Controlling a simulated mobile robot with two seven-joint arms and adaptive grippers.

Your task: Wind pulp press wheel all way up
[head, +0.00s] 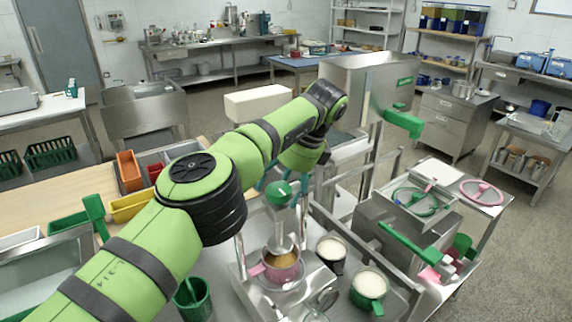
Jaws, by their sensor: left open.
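A green ring-shaped handwheel (415,202) shows on top of a steel box-like press (408,240) at the right of the head view. A pink ring-shaped wheel (482,192) is at the table's right edge. I cannot tell for sure which one is the pulp press wheel. My left arm reaches in from the lower left. Its gripper (287,186) points down behind the forearm, its teal fingers apart around or close to a green-topped steel fitting (283,192); contact cannot be told. It is well left of both wheels. My right gripper is not in view.
Below the gripper a pink pot (280,266) holds brown contents. Two cups with pale contents, one dark (331,250) and one green (369,286), stand beside it. A large steel machine (368,85) with a green handle rises behind. A green lever (408,243) crosses the press front.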

